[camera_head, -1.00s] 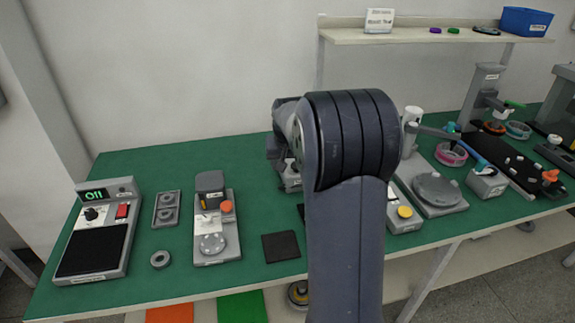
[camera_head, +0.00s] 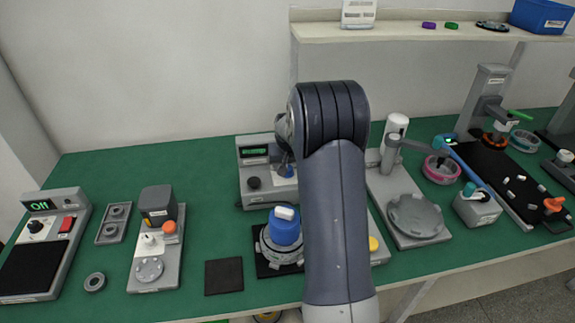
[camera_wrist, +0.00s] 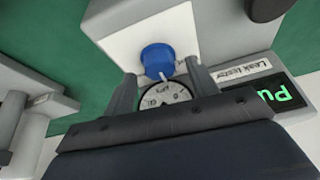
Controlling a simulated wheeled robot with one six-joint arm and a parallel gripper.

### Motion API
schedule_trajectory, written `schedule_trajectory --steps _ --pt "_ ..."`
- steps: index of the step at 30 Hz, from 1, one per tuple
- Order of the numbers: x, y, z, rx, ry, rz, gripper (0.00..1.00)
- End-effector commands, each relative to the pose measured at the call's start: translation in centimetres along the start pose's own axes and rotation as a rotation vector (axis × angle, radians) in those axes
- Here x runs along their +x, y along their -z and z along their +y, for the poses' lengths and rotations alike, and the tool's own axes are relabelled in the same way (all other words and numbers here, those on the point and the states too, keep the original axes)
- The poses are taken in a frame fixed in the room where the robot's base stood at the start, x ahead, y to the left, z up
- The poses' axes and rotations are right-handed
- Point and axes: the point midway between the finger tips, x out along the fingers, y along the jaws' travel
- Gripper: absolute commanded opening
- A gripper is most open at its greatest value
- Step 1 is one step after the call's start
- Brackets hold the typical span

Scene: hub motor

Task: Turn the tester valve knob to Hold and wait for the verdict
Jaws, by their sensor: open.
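The leak tester (camera_head: 255,163) stands at the middle of the bench, partly hidden by my arm. Its blue knob (camera_head: 286,171) is on the front right; it also shows in the wrist view (camera_wrist: 157,59), with a pale pointer mark. A round gauge (camera_wrist: 165,96) is beside the knob. The lit display (camera_wrist: 278,95) shows "Pu", the rest cut off. Contact with the knob is not visible.
A grey hub with a blue cap (camera_head: 284,228) sits in front of the tester. A black knob (camera_head: 253,183) is on the tester's left. A post with a side arm and a round plate (camera_head: 415,213) stands right. Bare green bench (camera_head: 210,230) lies left.

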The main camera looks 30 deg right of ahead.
Motion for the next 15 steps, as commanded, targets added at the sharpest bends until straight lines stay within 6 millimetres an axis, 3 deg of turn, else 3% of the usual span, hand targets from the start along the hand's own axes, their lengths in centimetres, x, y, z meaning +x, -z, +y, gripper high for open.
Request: schedule_trajectory --steps 13,15 --pt "1.00 0.01 0.01 0.000 0.000 0.001 0.55" --pt "1.00 0.01 0.01 0.000 0.000 0.001 0.49"
